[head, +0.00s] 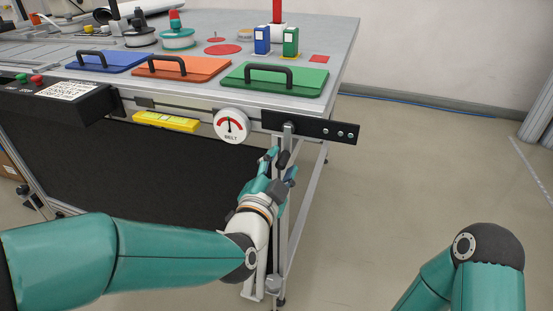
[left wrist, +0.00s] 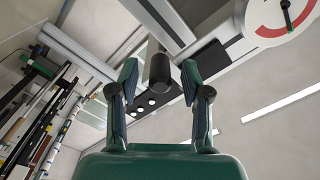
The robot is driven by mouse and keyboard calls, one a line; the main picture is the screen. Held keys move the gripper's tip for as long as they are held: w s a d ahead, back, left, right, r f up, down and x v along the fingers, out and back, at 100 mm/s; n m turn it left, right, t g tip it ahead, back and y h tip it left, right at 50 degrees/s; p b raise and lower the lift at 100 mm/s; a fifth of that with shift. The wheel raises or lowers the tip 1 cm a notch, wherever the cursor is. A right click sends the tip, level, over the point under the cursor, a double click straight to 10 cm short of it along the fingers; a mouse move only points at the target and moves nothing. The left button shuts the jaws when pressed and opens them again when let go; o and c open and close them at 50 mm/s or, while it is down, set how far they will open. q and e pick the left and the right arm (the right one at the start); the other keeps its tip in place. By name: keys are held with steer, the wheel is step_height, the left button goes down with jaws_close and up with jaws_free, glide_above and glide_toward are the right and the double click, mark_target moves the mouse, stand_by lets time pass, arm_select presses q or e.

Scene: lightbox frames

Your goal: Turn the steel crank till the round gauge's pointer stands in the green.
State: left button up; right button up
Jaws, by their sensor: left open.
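The round white gauge (head: 231,125), marked BELT, hangs at the bench's front edge. Its pointer is roughly upright in the head view; whether it lies in the green is too small to tell. The gauge is cut off at the top right of the left wrist view (left wrist: 283,18). The steel crank (head: 287,136) hangs down right of the gauge, and its dark grip (left wrist: 159,68) points towards my left wrist camera. My left gripper (head: 281,164) is open, with its fingertips on both sides of the grip, apparently without clamping it. My right gripper is out of view.
A black plate (head: 309,127) sits behind the crank at the bench corner. Blue (head: 110,62), orange (head: 181,69) and green (head: 275,79) lids with handles lie on the bench. A yellow level (head: 166,122) is left of the gauge. The floor on the right is clear.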

arm_select(q)
steer(key=shift+x, duration=1)
